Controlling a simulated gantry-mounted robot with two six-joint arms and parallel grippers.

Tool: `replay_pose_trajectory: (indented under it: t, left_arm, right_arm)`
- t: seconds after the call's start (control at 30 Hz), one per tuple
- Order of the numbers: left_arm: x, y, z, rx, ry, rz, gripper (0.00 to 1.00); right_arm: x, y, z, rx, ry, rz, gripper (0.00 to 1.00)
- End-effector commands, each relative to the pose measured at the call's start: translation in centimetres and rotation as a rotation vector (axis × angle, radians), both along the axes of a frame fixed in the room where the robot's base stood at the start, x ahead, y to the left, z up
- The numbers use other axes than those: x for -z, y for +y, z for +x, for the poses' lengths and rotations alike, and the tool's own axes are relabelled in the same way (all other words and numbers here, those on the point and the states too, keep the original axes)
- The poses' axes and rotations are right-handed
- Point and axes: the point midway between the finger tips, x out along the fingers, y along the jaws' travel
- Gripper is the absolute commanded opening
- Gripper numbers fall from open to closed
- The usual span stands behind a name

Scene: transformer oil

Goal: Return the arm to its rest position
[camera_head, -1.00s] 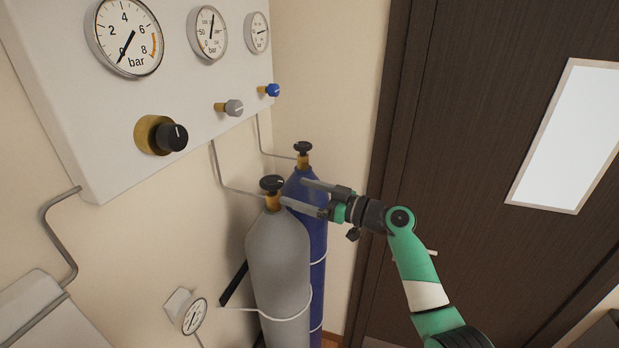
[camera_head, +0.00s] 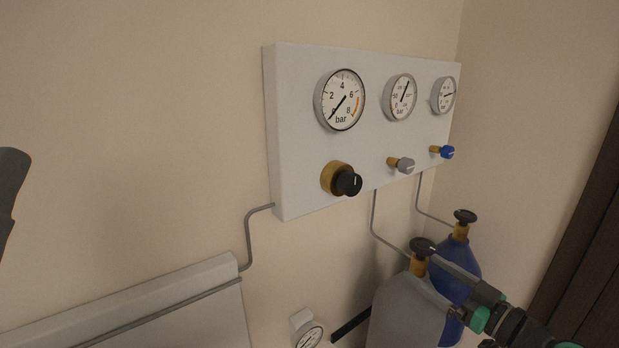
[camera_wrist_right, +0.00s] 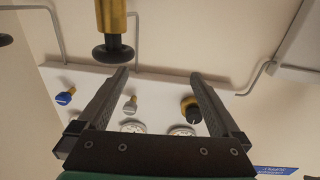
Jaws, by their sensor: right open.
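My right gripper (camera_head: 428,271) reaches in from the lower right in the head view. Its open fingers point left, beside the neck of the grey gas cylinder (camera_head: 395,312) and in front of the blue cylinder (camera_head: 462,262). In the right wrist view the open fingers (camera_wrist_right: 160,75) have nothing between their tips. A brass valve with a black handwheel (camera_wrist_right: 112,52) shows beyond the left finger there; I cannot tell whether they touch. My left gripper is not seen.
A white panel (camera_head: 300,150) on the wall carries round gauges and black, grey (camera_head: 403,165) and blue knobs. Thin pipes run down to the cylinders. A dark door (camera_head: 590,240) is at the right. A dark shape (camera_head: 10,190), unclear, shows at the left edge.

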Motion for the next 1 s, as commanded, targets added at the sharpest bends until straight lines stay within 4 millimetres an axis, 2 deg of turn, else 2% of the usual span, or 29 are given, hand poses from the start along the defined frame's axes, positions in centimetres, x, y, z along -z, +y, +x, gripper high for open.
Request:
replay_pose_trajectory:
  t: [0.03, 0.07, 0.1, 0.17, 0.2, 0.23, 0.3, 0.37, 0.4, 0.5, 0.6, 0.63, 0.77, 1.0]
  left_arm:
    - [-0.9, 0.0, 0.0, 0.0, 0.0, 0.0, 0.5]
    - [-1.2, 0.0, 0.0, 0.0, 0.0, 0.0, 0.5]
    - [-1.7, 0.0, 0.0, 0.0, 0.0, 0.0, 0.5]
    - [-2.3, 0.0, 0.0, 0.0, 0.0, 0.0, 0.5]
    - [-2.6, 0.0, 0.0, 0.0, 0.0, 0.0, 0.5]
    - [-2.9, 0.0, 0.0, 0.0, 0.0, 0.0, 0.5]
    - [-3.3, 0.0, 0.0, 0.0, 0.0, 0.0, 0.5]
    - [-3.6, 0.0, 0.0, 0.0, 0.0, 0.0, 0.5]
    - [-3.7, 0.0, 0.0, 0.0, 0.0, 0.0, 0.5]
    - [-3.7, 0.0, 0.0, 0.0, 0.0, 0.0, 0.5]
    - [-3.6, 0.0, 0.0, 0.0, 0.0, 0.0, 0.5]
    - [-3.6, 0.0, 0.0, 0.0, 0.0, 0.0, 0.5]
    - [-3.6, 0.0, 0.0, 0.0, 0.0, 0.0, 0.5]
    - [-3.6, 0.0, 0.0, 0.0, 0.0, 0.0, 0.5]
  right_arm:
    - [-2.5, 3.3, -0.1, -0.041, -0.046, -0.037, 1.0]
    - [-4.1, 5.4, -0.4, -0.059, -0.084, -0.073, 1.0]
    - [-6.4, 8.1, -1.0, -0.072, -0.144, -0.133, 1.0]
    - [-10.4, 11.6, -2.4, -0.066, -0.236, -0.208, 1.0]
    - [-13.2, 13.4, -3.7, -0.044, -0.3, -0.242, 1.0]
    - [-15.3, 14.5, -4.8, -0.022, -0.346, -0.256, 1.0]
    - [-20.3, 16.2, -8.1, 0.051, -0.457, -0.259, 1.0]
    - [-24.4, 16.4, -11.4, 0.126, -0.55, -0.225, 1.0]
    - [-26.8, 16.1, -13.9, 0.181, -0.61, -0.189, 1.0]
    - [-31.2, 13.5, -19.6, 0.315, -0.735, -0.065, 1.0]
    - [-33.5, 10.5, -23.9, 0.41, -0.813, 0.068, 1.0]
    - [-33.9, 9.8, -24.8, 0.427, -0.825, 0.111, 1.0]
    - [-34.0, 9.1, -24.8, 0.411, -0.796, 0.226, 1.0]
    - [-34.0, 9.1, -24.7, 0.403, -0.79, 0.239, 1.0]
